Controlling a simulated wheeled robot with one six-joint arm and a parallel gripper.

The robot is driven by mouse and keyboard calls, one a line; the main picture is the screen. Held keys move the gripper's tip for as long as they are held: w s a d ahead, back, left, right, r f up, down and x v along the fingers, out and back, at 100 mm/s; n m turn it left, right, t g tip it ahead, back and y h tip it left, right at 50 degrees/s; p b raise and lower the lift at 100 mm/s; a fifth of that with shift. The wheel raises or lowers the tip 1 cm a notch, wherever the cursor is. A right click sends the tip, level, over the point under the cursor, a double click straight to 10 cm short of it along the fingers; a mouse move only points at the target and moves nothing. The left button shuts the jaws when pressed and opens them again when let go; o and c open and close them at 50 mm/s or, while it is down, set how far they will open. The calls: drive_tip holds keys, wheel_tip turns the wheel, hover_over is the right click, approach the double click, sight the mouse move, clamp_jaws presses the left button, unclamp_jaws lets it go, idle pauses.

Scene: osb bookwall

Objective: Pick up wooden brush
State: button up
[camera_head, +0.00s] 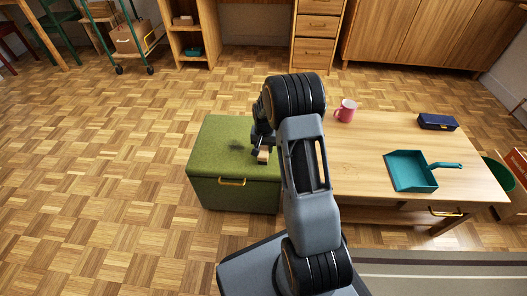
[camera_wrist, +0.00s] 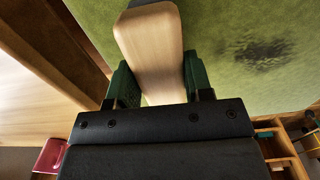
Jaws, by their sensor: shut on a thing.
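The wooden brush shows as a pale wooden piece (camera_wrist: 150,50) between the fingers in the wrist view. In the head view a small part of the brush (camera_head: 264,154) shows beside the arm, over the green ottoman (camera_head: 215,145). My gripper (camera_wrist: 153,85) is shut on this wooden piece, with green pads on both sides of it. In the head view my gripper (camera_head: 260,146) is over the ottoman's right part and partly hidden by my arm. I cannot tell whether the brush touches the ottoman top.
A wooden table (camera_head: 365,155) stands right of the ottoman. It bears a pink mug (camera_head: 346,111), a teal dustpan (camera_head: 410,171) and a dark blue case (camera_head: 437,122). A striped rug (camera_head: 440,272) lies in front. The parquet floor to the left is clear.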

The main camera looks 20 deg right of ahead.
sight(264, 147)
drive_tip(key=shift+r+p, duration=0.35)
drive_tip(key=shift+r, duration=0.15)
wheel_tip(264, 147, up, 2)
drive_tip(key=shift+r+p, duration=0.2)
drive_tip(key=shift+p, duration=0.7)
drive_tip(key=s+d+r+p, duration=0.1)
drive_tip(key=s+d+r, duration=0.2)
drive_tip(key=s+d+r+p, duration=0.2)
drive_tip(key=s+d+r, duration=0.1)
drive_tip(key=s, duration=0.1)
drive_tip(key=s+d+r+p, duration=0.2)
drive_tip(key=s+d+r, duration=0.1)
drive_tip(key=shift+s+d+r, duration=0.1)
drive_tip(key=shift+s+r, duration=0.2)
